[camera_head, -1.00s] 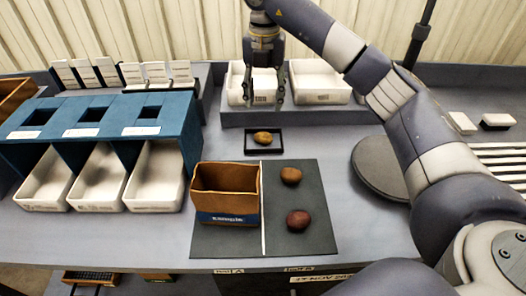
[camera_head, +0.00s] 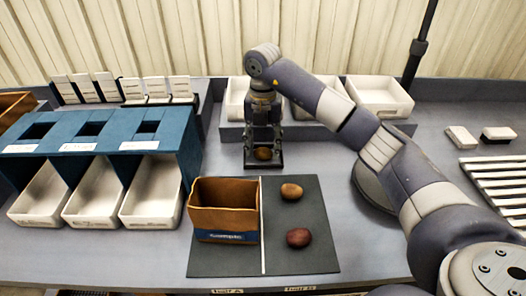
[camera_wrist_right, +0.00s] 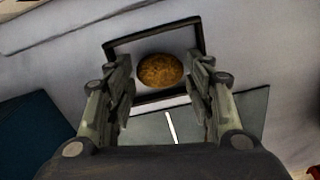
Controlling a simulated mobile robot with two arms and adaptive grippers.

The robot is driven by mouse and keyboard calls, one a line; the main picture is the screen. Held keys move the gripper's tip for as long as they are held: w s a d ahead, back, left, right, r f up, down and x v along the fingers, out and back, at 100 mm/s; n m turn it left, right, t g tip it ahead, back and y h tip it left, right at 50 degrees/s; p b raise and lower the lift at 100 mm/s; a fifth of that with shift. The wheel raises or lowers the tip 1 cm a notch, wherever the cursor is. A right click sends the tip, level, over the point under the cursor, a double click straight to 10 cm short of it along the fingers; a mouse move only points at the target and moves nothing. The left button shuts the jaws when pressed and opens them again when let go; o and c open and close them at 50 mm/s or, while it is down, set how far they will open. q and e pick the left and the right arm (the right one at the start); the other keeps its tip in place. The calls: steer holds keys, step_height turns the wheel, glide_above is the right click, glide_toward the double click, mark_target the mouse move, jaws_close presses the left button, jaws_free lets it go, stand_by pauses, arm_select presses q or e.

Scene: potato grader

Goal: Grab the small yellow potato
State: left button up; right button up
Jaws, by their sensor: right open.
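The small yellow potato (camera_head: 263,154) lies on a small black-framed tray (camera_head: 249,166) behind the dark mat. In the right wrist view the potato (camera_wrist_right: 161,71) shows inside the tray's dark frame (camera_wrist_right: 150,40). My right gripper (camera_head: 263,152) points down over it from behind, with a finger on each side. In the right wrist view the right gripper (camera_wrist_right: 162,95) is open, and the potato is ahead of the gap between the fingers. I cannot tell whether a finger touches it. My left gripper is not in view.
A brown sample box (camera_head: 224,206) stands on the dark mat (camera_head: 310,256), with a brown potato (camera_head: 291,191) and a reddish potato (camera_head: 298,237) to its right. A blue grader (camera_head: 100,128) with white bins (camera_head: 152,189) stands left. White bins (camera_head: 380,97) stand behind.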

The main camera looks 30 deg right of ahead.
steer(key=shift+f, duration=0.85)
steer(key=c, duration=0.7)
